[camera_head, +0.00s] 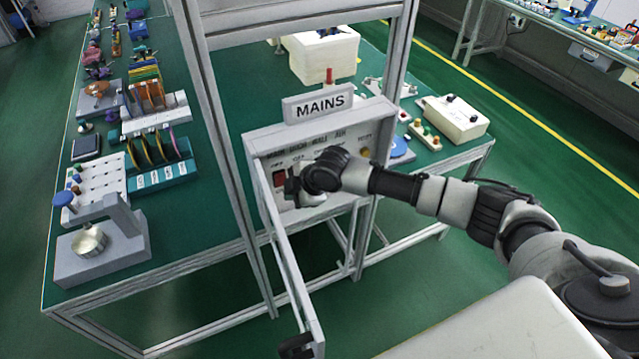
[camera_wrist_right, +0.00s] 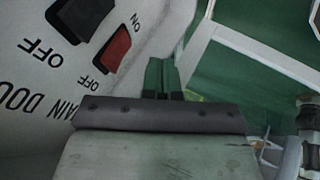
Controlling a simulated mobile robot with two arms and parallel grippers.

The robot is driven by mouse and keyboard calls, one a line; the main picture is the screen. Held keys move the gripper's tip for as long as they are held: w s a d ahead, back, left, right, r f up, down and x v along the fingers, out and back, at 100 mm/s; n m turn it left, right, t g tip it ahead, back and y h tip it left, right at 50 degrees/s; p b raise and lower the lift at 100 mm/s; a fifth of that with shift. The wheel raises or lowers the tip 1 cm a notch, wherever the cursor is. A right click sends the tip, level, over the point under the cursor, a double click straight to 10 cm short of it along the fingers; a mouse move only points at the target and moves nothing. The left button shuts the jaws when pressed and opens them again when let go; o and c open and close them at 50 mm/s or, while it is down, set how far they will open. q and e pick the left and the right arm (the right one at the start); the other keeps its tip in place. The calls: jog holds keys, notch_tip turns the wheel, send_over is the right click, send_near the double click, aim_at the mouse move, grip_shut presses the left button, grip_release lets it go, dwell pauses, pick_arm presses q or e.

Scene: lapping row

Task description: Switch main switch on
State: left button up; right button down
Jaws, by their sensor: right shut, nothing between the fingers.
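The grey mains box (camera_head: 257,152) stands on the green bench under a "MAINS" sign (camera_head: 318,104). A red rocker switch (camera_head: 279,178) sits at the left of its sloped panel. In the wrist view the red rocker (camera_wrist_right: 112,48) lies between ON and OFF labels, beside a black rocker (camera_wrist_right: 82,16). I cannot tell which way the red one is tipped. My right gripper (camera_head: 292,188) is in front of the panel. In the wrist view its fingertips (camera_wrist_right: 163,78) are shut and empty, apart from the red rocker. The arm hides part of the panel. My left gripper is out of view.
An open framed flap (camera_head: 288,262) extends from the box's left edge towards me. An upright metal post (camera_head: 218,115) stands left of the box. Tools and racks crowd the bench's left side; a white box (camera_head: 455,117) stands right.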

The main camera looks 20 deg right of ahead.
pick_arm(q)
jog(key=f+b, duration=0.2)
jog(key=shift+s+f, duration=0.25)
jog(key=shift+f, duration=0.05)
pick_arm(e)
jog(key=v, duration=0.9)
jog(key=shift+s+d, duration=0.15)
jog(key=shift+s, duration=0.4)
jog(key=shift+s, duration=0.1)
